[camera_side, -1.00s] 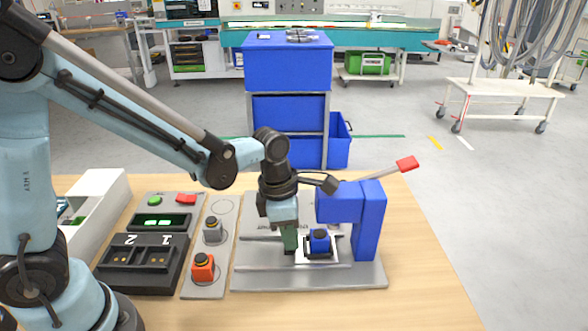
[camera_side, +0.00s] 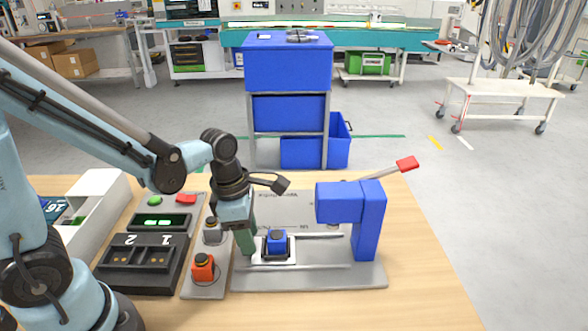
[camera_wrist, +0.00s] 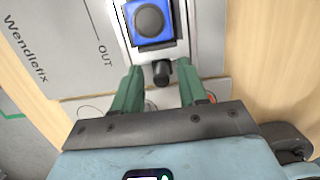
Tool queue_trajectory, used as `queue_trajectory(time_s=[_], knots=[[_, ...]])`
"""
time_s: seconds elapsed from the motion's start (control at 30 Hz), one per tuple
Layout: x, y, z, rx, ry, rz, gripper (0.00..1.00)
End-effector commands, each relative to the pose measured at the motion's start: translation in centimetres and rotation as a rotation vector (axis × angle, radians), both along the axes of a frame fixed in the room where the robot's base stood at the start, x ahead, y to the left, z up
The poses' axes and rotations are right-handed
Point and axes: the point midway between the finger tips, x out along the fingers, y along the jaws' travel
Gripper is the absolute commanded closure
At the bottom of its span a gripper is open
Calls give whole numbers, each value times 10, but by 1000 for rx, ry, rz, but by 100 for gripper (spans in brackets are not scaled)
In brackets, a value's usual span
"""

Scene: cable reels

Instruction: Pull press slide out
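The press slide (camera_side: 284,258) is a pale plate on two rails. It sits at the left end of the rails, clear of the blue press (camera_side: 370,222), and carries a blue block with a dark round top (camera_side: 277,240). In the wrist view the slide (camera_wrist: 122,38) has a black knob (camera_wrist: 161,73) at its near end, and the blue block (camera_wrist: 150,20) lies beyond. My gripper (camera_side: 247,252) is at the slide's left end. In the wrist view its green fingers (camera_wrist: 159,72) stand apart on either side of the knob, with gaps showing.
The press lever with a red grip (camera_side: 407,163) points up right. Left of my gripper, a grey plate holds an orange piece (camera_side: 203,268) and a grey piece (camera_side: 211,232). A black two-slot unit (camera_side: 140,265) and a white bin (camera_side: 95,215) stand farther left.

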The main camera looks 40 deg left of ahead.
Motion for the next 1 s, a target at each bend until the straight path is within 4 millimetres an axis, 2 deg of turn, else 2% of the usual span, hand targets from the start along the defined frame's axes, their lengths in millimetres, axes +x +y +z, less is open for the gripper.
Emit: queue_trajectory(time_s=[0.27, 0.7, 1.0], knots=[[0, -1, 3, -1, 1, 0, 58], [0, -1, 62, -1, 1, 0, 58], [0, -1, 70, -1, 1, 0, 58]])
